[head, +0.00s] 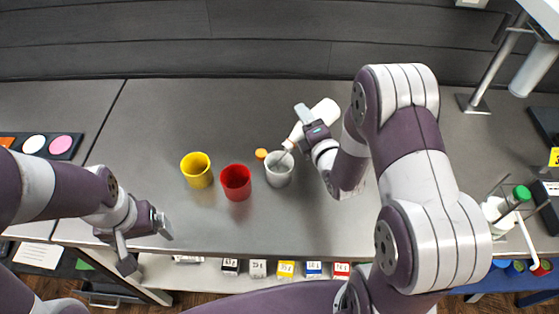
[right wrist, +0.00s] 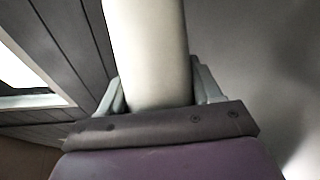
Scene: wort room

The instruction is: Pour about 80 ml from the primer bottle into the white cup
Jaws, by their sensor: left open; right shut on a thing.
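The white primer bottle (head: 326,109) is tilted, its base up to the right and its neck down to the left over the white cup. My right gripper (head: 309,128) is shut on the bottle. The bottle body also shows between the fingers in the right wrist view (right wrist: 148,50). The white cup (head: 279,178) stands upright on the grey bench. A thin grey streak runs from the bottle mouth to the cup's opening. The liquid level in the cup cannot be made out. My left gripper (head: 147,247) is open and empty at the bench's front edge.
A red cup (head: 236,184) stands just left of the white cup, and a yellow cup (head: 197,171) farther left. A rack with a green-capped bottle (head: 521,194) stands far right. The bench behind the cups is clear.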

